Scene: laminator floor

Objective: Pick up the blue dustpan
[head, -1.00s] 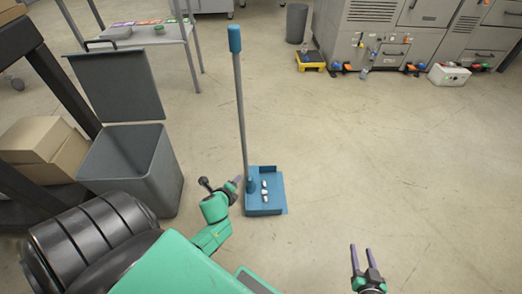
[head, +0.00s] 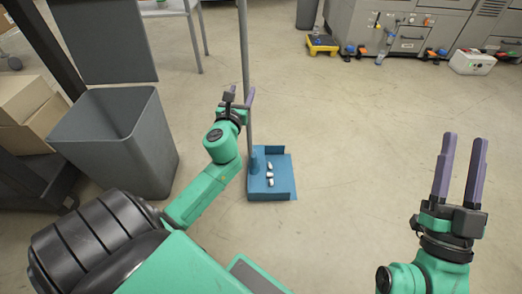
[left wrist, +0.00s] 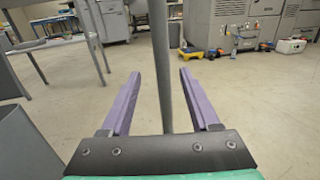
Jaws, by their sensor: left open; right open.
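The blue dustpan (head: 283,191) rests on the floor in the head view, with a tall upright grey handle (head: 244,60) on its left side. A few small whitish pieces (head: 269,175) lie in its pan. My left gripper (head: 238,94) is open beside the handle at mid height. In the left wrist view the handle (left wrist: 161,70) stands upright, lined up with the gap between the open purple fingers (left wrist: 158,95); I cannot tell how deep it is between them. My right gripper (head: 464,165) is open and empty at the right, away from the dustpan.
A grey bin (head: 125,145) with its lid raised stands left of the dustpan. Cardboard boxes (head: 30,110) sit on a dark shelf at far left. A grey table (head: 170,9) and grey machines (head: 400,35) stand behind. The floor right of the dustpan is clear.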

